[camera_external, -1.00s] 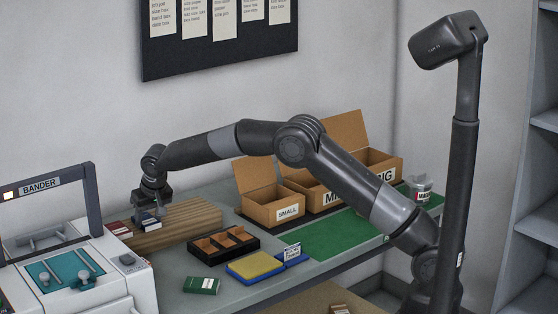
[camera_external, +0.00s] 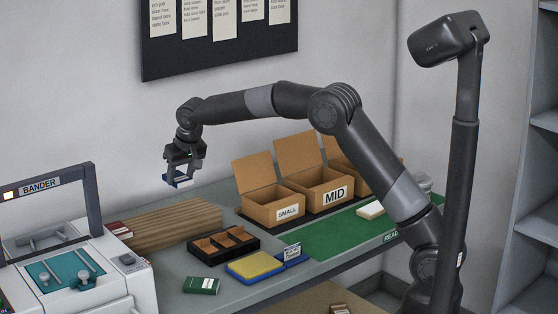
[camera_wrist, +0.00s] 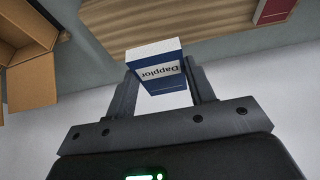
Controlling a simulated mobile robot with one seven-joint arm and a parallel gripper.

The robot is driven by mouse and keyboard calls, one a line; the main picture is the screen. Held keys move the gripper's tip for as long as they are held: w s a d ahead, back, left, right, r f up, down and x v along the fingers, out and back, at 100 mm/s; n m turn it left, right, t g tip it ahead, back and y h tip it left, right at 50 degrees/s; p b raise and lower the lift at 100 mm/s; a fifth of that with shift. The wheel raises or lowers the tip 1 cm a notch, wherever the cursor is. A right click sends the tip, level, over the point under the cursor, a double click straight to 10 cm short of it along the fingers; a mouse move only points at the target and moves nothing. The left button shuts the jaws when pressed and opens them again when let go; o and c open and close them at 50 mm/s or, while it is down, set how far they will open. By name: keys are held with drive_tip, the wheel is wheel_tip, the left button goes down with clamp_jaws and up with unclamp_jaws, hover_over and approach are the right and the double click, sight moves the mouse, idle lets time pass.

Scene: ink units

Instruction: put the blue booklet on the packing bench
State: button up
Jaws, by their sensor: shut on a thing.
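My gripper (camera_external: 183,170) is raised above the bench, over the wooden board. It is shut on the blue booklet (camera_external: 182,182), which has a white part and hangs between the fingers. In the wrist view the booklet (camera_wrist: 158,70) shows a blue face with the upside-down word "Dapplor" and a white top, held between the two fingers. The packing bench (camera_external: 215,275) is the grey table with a green mat (camera_external: 318,240) marked "READ..." at its front right; my arm hides part of that area.
Small (camera_external: 270,205) and mid (camera_external: 325,190) open boxes stand at the back, with another partly hidden. A divided black tray (camera_external: 223,243), green booklet (camera_external: 201,285), and yellow-blue pad (camera_external: 256,265) lie in front. The bander (camera_external: 75,260) is at left, beside the wooden board (camera_external: 165,225).

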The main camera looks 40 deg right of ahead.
drive_tip(key=s+d+f+n+y, duration=0.15)
drive_tip(key=s+d+n, duration=0.3)
drive_tip(key=d, duration=0.95)
drive_tip(key=s+d+f+n+y, duration=0.1)
drive_tip(key=s+d+f+n, duration=0.3)
drive_tip(key=d, duration=1)
drive_tip(key=s+d+n+g+y, duration=0.15)
drive_tip(key=s+d+n, duration=0.45)
drive_tip(key=s, duration=0.6)
drive_tip(key=s+d+n+g+y, duration=0.1)
drive_tip(key=s+d+n+g, duration=0.25)
drive_tip(key=s+d, duration=0.65)
hover_over(326, 232)
drive_tip(key=d, duration=0.1)
drive_tip(key=shift+t, duration=0.3)
wheel_tip(326, 232, down, 7)
drive_tip(key=shift+r, duration=0.1)
drive_tip(key=shift+h, duration=0.3)
drive_tip(key=shift+f, duration=2)
drive_tip(key=shift+f, duration=0.1)
drive_tip(key=o, duration=1)
